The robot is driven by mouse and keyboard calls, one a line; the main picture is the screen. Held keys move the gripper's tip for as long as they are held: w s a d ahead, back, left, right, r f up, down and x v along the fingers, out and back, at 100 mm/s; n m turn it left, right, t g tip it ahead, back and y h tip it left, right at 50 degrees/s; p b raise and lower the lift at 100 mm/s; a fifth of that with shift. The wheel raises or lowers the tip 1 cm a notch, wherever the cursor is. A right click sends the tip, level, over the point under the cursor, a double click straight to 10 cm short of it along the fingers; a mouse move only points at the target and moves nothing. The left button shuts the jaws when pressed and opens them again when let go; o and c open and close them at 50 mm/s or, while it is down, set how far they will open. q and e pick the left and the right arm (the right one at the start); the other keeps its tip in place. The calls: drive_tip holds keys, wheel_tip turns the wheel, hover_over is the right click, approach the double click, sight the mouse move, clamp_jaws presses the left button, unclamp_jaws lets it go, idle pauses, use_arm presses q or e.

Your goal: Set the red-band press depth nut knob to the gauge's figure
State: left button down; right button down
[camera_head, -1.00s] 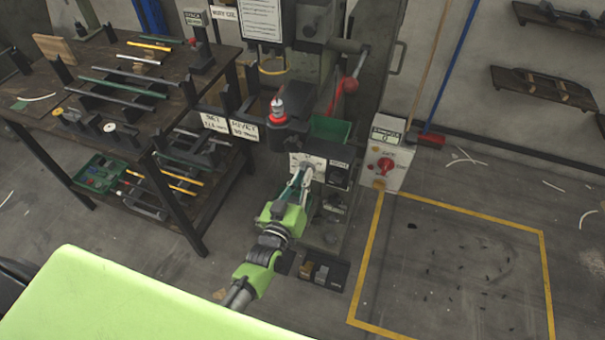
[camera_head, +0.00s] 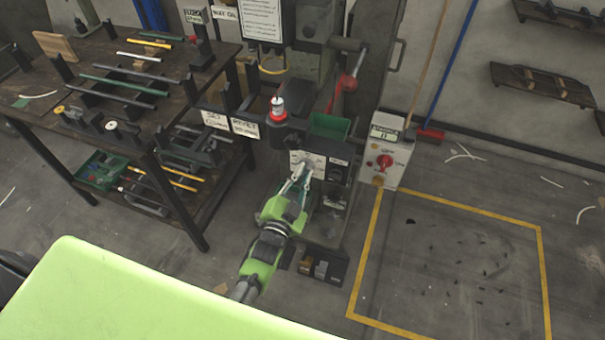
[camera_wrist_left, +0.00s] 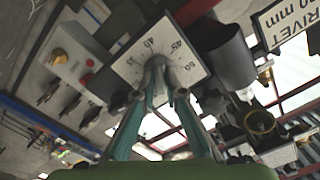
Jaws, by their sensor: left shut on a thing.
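The press (camera_head: 317,120) has a red-and-white piece (camera_head: 277,107) on its dark head. A white dial plate (camera_head: 297,158) is on its front, and in the left wrist view the plate (camera_wrist_left: 133,66) carries a scale with figures such as 40, 45 and 50. My left gripper (camera_head: 307,173) reaches up to the plate. In the left wrist view my left gripper (camera_wrist_left: 160,72) is shut on the knob (camera_wrist_left: 158,63) at the dial's middle. The fingers hide most of the knob and I cannot read its pointer. My right gripper is not in view.
Hanging signs (camera_head: 231,123) beside the press carry blurred print. A box with a red knob (camera_head: 385,161) and a small display (camera_head: 386,132) stands right of the press. A workbench (camera_head: 140,105) with rods is at left. The yellow-framed floor area (camera_head: 450,265) is mostly clear.

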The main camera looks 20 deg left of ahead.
use_arm(q)
drive_tip(key=shift+f+m, duration=0.1)
drive_tip(key=shift+m, duration=1.2)
drive_tip(key=c, duration=2.1)
unclamp_jaws()
drive_tip(key=s, duration=1.2)
drive_tip(key=shift+a, duration=0.2)
